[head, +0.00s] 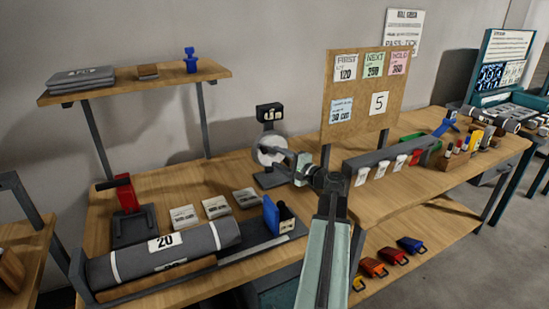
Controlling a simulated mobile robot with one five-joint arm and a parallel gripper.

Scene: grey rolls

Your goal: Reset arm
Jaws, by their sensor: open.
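My arm rises from the bottom middle of the head view and bends left at its dark wrist joint. My gripper (285,160) is at its end, open, above the middle of the workbench (257,186). It overlaps a white round dial on a dark stand (266,178) in the picture; I cannot tell whether they touch. The fingertips are small and partly hard to make out. I see nothing held in the gripper.
A grey roll (165,253) marked 20 lies in a cradle at front left. A red-handled press (127,195), white cards (215,207) and a blue holder (272,215) stand nearby. A sign board (345,65) stands behind the arm. Colored tags (391,256) lie on a lower shelf.

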